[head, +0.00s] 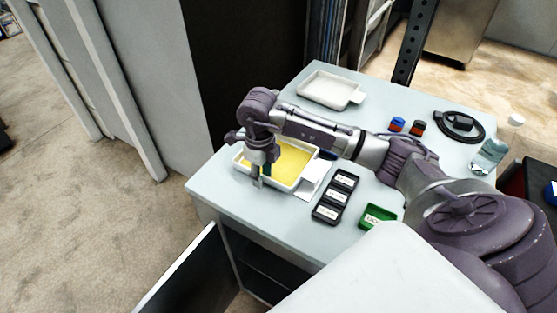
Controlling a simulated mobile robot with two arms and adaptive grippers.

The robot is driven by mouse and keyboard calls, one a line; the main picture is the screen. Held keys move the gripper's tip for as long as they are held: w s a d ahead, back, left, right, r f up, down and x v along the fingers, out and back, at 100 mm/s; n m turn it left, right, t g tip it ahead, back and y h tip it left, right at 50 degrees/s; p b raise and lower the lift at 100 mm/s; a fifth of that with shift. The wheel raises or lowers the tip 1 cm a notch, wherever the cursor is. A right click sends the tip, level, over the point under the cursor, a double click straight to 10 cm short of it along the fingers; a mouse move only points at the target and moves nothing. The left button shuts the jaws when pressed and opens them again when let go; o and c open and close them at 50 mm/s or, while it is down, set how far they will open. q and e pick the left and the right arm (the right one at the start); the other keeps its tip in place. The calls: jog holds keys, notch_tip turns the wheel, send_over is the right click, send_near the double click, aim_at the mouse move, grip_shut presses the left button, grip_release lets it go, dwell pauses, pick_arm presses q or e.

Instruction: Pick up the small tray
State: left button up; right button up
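A white tray (309,184) with a yellow inside lies near the left front edge of the table, with a handle at its right end. A second white tray (326,90), empty and with a short handle, lies at the back of the table. I cannot tell from size alone which is the small tray. My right gripper (261,181) points down at the left front rim of the yellow tray, and my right arm crosses above that tray. Whether its fingers are closed on the rim is unclear. My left gripper is not in view.
On the pale table (214,191) are a black labelled holder (335,197), a green box (378,216), blue (397,123) and red (418,128) small items, a black coil (459,125) and a clear bottle (489,157). A grey cabinet stands left; a dark post rises behind.

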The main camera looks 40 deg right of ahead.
grip_shut()
jog(key=shift+r, duration=0.15)
dwell(0.4)
jog(key=shift+r+p, duration=0.15)
jog(key=shift+p, duration=0.15)
jog(key=shift+r, duration=0.2)
jog(key=r, duration=0.1)
jog(key=r+b, duration=0.1)
jog(key=r, duration=0.2)
jog(key=shift+s+d+b, duration=0.2)
jog(key=shift+s+b, duration=0.1)
jog(key=shift+s, duration=0.05)
jog(key=s+d+r+b, duration=0.2)
jog(key=s+r, duration=0.4)
jog(key=s, duration=0.4)
jog(key=shift+s+d+r, duration=0.25)
jog(key=shift+d+r, duration=0.05)
jog(key=shift+d, duration=0.25)
